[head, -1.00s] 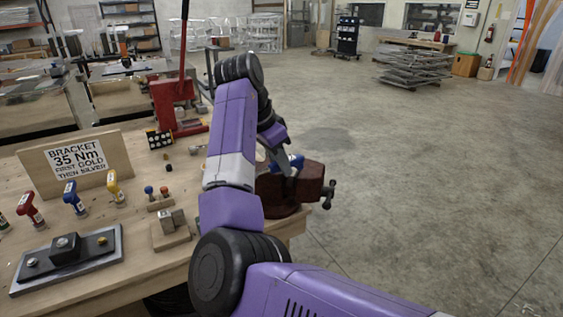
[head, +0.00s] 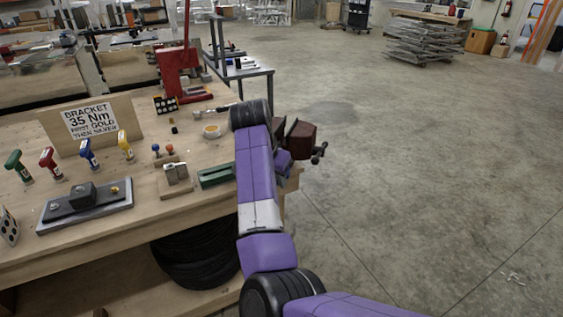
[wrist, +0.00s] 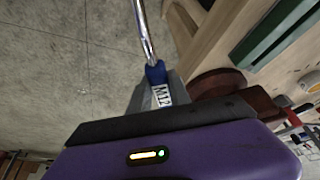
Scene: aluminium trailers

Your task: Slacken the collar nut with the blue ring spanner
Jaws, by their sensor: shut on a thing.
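My gripper (wrist: 158,92) is shut on the blue handle of the spanner (wrist: 155,74), which has a white label reading M12. The spanner's chrome shaft runs up to the top edge of the wrist view, and its far end is out of frame. In the head view my arm hides the gripper and the spanner, beside the bench's right end. The dark red vice (head: 299,134) stands at that end and partly shows in the wrist view (wrist: 216,84), right of the gripper. I cannot make out the collar nut.
The wooden bench (head: 75,247) carries a green tray (head: 215,177), a bracket plate (head: 60,213), several coloured-handled tools and a sign (head: 90,120). A red press (head: 178,70) stands at its back. The floor right of the bench is clear.

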